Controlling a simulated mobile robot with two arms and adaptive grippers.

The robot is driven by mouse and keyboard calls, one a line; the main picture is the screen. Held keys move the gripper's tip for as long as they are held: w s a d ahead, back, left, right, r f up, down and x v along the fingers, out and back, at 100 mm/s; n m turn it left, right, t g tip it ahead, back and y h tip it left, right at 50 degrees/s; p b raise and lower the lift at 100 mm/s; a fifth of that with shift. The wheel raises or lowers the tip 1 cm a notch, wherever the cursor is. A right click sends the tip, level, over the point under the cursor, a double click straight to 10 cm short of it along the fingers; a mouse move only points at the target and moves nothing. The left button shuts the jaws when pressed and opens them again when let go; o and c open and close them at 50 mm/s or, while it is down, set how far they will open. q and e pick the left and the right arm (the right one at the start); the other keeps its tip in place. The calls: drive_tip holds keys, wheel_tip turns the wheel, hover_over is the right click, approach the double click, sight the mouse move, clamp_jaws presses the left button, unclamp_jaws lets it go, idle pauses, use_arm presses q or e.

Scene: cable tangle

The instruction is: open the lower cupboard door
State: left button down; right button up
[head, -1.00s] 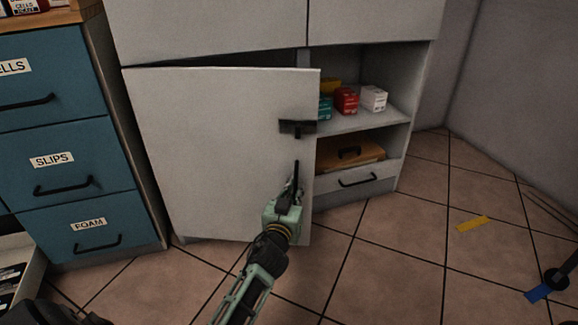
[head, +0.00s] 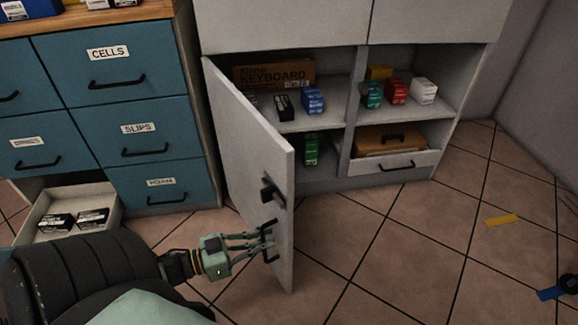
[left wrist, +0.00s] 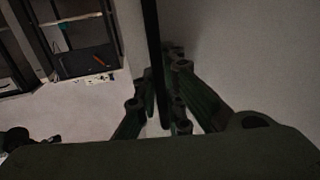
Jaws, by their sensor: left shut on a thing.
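The lower cupboard door (head: 248,150) is pale grey, hinged at its left edge, and stands wide open, swung out toward me. A dark latch block (head: 272,193) sits on its face above a black bar handle (head: 270,252). My left gripper (head: 264,239) is shut on this handle. In the left wrist view the handle (left wrist: 153,45) is a dark upright bar running between the fingers (left wrist: 160,100). My right gripper is not in view.
The cupboard's shelves hold a keyboard box (head: 274,73) and several small boxes. A blue drawer unit (head: 142,130) stands left, with an open bottom drawer (head: 45,205) near my left arm. The tiled floor at right is mostly clear, with a yellow strip (head: 501,220).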

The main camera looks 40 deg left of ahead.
use_arm(q)
drive_tip(key=shift+v, duration=2.3)
drive_tip(key=shift+f, duration=0.1)
drive_tip(key=c, duration=1.8)
unclamp_jaws()
drive_tip(key=shift+c, duration=0.2)
drive_tip(key=shift+s, duration=0.1)
drive_tip(key=v, duration=1.1)
drive_tip(key=shift+s+a, duration=0.25)
drive_tip(key=shift+s, duration=0.1)
